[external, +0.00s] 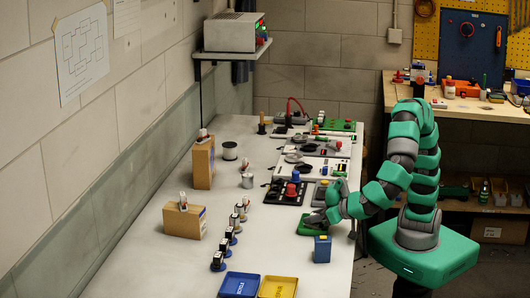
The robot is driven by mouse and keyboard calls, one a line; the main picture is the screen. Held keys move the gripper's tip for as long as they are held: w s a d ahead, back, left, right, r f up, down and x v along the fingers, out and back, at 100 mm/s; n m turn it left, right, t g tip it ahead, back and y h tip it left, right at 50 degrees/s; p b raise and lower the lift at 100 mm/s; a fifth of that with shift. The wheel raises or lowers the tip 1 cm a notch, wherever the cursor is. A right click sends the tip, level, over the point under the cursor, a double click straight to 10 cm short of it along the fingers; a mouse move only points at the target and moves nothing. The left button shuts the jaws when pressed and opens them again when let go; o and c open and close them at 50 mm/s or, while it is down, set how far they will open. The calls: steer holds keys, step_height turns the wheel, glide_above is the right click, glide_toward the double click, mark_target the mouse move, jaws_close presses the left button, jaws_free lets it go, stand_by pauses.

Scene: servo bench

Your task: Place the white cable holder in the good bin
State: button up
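My gripper (313,219) is low over the bench at its right side, by a small green board (309,226). It is too small to see whether its fingers are open or shut, or whether they touch anything. I cannot pick out the white cable holder with certainty. A white spool-like piece with dark rims (230,151) stands upright at the middle left, far from my gripper.
A blue box (322,249) stands just in front of my gripper. Cardboard boxes (184,221) (203,164) line the left side, with several dark servo-like parts (224,246) in a row. Boards with knobs (284,192) fill the back right. Bare bench lies left of the trays.

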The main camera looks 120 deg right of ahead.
steer(key=p+v, duration=0.4)
steer(key=v, duration=0.7)
steer(key=shift+a+r, duration=0.15)
steer(key=shift+w, duration=0.1)
